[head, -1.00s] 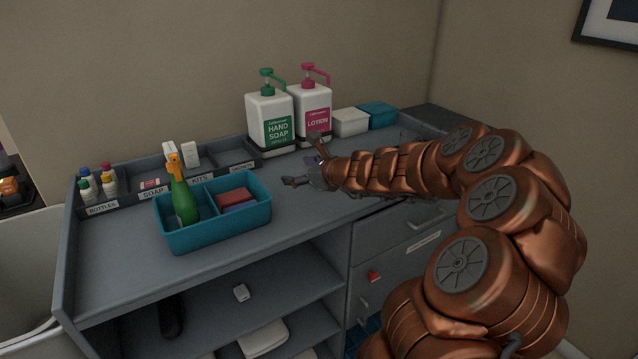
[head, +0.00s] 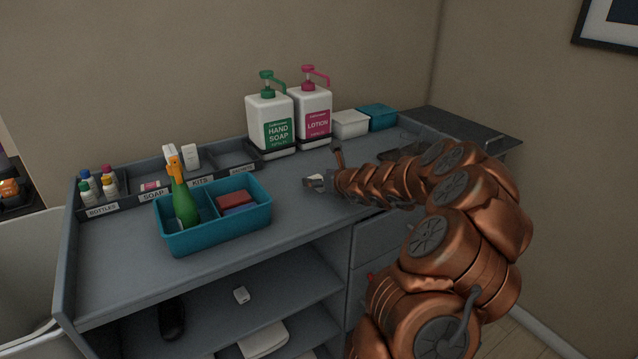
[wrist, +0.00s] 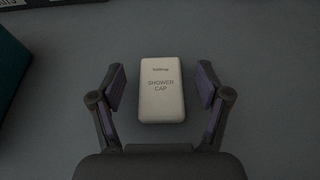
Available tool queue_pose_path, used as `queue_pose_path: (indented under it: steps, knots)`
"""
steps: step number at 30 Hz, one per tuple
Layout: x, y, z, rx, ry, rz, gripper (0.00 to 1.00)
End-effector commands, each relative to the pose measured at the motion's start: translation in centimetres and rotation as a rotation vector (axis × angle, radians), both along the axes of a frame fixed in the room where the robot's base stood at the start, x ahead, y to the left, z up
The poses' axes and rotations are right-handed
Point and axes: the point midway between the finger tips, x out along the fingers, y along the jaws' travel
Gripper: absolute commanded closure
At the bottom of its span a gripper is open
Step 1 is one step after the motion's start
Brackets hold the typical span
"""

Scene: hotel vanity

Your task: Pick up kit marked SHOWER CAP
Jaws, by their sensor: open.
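The kit marked SHOWER CAP (wrist: 161,100) is a small white box with rounded corners, lying flat on the grey counter in the wrist view. My gripper (wrist: 161,85) is open, with one finger on each side of the kit and a gap on both sides. In the head view my gripper (head: 322,172) is low over the counter in front of the pump bottles. A small pale patch of the kit (head: 316,178) shows at the fingers there, partly hidden by them.
A teal caddy (head: 240,228) with a green spray bottle (head: 184,204) stands left of my gripper. Behind are the hand soap (head: 277,130) and lotion (head: 317,122) pumps. A labelled organiser (head: 218,178) holds bottles and white kits at the back left.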

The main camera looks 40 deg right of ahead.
Motion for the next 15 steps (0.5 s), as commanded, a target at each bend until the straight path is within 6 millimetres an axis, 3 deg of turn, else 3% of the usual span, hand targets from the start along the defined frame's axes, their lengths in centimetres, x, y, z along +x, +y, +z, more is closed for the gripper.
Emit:
queue_pose_path:
  steps: [6,15]
  knots:
    - [1.5,-0.1,-0.5,-0.004,-0.001,-0.001,0.24]
    - [1.7,-0.1,-0.5,-0.002,-0.002,0.0,0.25]
